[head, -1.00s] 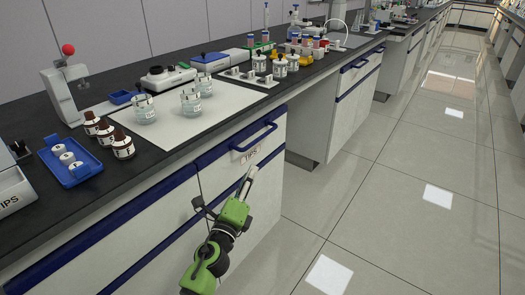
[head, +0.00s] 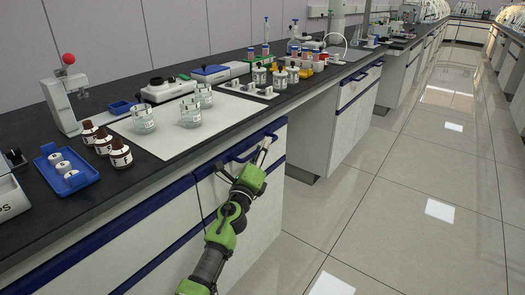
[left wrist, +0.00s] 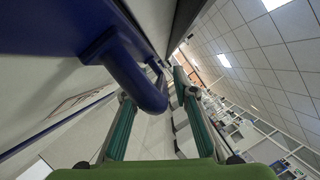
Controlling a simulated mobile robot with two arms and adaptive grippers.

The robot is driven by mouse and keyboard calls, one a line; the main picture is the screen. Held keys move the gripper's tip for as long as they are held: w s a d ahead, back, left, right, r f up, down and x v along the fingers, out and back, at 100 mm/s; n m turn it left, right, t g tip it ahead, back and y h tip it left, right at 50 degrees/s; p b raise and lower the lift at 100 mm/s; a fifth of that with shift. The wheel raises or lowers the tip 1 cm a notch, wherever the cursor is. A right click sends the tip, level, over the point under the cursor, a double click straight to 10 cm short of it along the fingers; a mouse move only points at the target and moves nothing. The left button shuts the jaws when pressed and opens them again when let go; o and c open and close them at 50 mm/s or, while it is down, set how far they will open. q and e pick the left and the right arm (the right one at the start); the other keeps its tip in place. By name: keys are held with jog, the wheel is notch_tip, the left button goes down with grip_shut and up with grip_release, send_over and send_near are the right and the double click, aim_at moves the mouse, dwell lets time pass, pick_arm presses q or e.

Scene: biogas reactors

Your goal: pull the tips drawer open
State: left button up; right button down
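The tips drawer (head: 211,187) is a white front with a blue top edge under the bench top, and it looks shut. Its blue bar handle (head: 271,136) is partly hidden by my left gripper (head: 246,158), and its label is hidden now. In the left wrist view the blue handle (left wrist: 150,92) reaches between the two fingers of my left gripper (left wrist: 158,105). The fingers are apart, one on each side of the handle, and I see no clear grip on it. My right gripper is not in view.
On the dark bench top stand glass beakers (head: 191,112), brown bottles (head: 120,153) and a blue tray (head: 66,171) with white pieces. More bottles and instruments stand farther back. The tiled floor (head: 400,215) to the right of the cabinets is clear.

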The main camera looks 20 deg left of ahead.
pick_arm(q)
jog(key=shift+w, duration=0.35)
grip_shut()
